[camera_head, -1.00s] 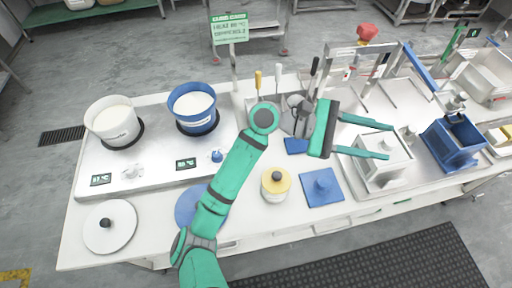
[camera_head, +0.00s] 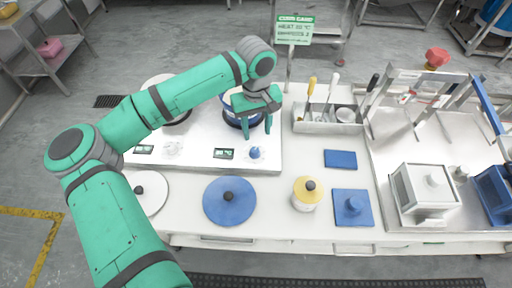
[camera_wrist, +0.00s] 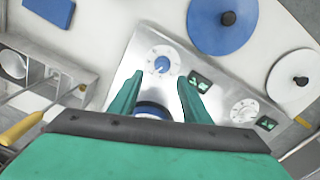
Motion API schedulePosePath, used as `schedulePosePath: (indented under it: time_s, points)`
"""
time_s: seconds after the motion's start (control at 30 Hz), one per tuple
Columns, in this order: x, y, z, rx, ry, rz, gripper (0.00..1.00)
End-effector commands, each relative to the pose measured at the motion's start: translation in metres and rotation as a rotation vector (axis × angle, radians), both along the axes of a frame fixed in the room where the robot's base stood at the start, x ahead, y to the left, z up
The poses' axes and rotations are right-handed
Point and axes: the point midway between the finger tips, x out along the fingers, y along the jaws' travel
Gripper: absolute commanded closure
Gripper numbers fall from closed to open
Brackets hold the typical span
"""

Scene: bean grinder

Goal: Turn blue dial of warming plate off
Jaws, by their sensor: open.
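The blue dial (camera_head: 254,153) is on the front face of the white warming plate (camera_head: 200,157), right of a small green display (camera_head: 223,153). In the wrist view the blue dial (camera_wrist: 162,64) shows between and beyond my fingertips, with a ring of marks around it. My gripper (camera_head: 256,133) is open and empty, pointing down above the plate near the blue dial, apart from it. In the wrist view my gripper (camera_wrist: 158,80) has its two green fingers spread. The blue pot (camera_head: 236,112) on the plate is largely hidden behind my gripper.
A white dial (camera_head: 173,149) sits further left on the plate. A blue lid (camera_head: 229,201), a white lid (camera_head: 150,192) and a yellow-topped jar (camera_head: 306,194) stand in front. A utensil holder (camera_head: 327,120) is to the right.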

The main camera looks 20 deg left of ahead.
Motion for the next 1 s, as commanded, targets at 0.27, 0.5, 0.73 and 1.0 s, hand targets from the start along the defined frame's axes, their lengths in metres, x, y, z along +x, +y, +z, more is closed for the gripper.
schedulePosePath:
  time_s: [0.27, 0.5, 0.73, 1.0]
  points:
    - [-0.001, 0.005, -0.025, 0.015, 0.005, -0.002, 0.56]
    - [0.001, 0.001, -0.068, 0.013, 0.002, -0.008, 0.56]
    - [0.0, 0.005, -0.098, 0.015, 0.002, -0.002, 0.56]
    - [0.0, 0.006, -0.107, 0.015, 0.001, 0.0, 0.56]
